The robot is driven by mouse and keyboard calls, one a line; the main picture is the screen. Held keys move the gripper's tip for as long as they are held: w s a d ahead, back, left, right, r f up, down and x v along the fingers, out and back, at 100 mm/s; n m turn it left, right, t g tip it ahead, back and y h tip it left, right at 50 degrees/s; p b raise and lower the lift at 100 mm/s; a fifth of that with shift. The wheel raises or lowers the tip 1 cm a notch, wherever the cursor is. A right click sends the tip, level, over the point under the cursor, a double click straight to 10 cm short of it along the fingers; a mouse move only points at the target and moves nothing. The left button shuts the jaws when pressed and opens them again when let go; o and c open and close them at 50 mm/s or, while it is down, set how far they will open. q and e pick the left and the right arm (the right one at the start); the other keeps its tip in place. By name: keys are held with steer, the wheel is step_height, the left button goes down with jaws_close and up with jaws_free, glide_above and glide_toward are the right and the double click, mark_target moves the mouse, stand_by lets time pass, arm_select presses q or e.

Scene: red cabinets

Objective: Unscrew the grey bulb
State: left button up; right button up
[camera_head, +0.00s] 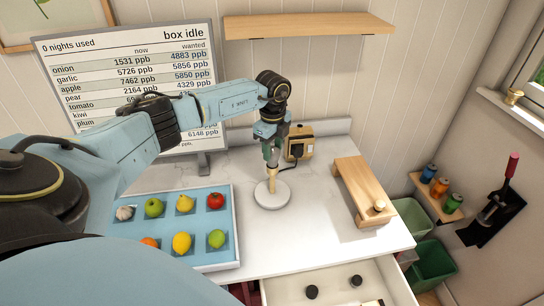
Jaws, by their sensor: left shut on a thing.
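A lamp stand with a round white base (272,195) and a slim tan stem (272,176) stands upright on the white counter. My left gripper (271,160) points down at the top of this stem and is shut on what seems to be the grey bulb. The fingers hide nearly all of the bulb, so its colour and its seating on the stem cannot be made out. My right gripper is not in view.
A blue fruit tray (230,225) lies left of the stand, a screen (205,165) behind it. A tan box (299,143) stands close behind the gripper. A wooden bench (359,185) is at right. An open drawer (335,284) juts out in front, holding black round things.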

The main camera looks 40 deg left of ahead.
arm_select(q)
steer(key=o, duration=0.7)
steer(key=shift+r, duration=0.15)
steer(key=shift+r, duration=1.4)
steer(key=o, duration=0.5)
steer(key=c, duration=0.4)
steer(key=shift+c, duration=0.2)
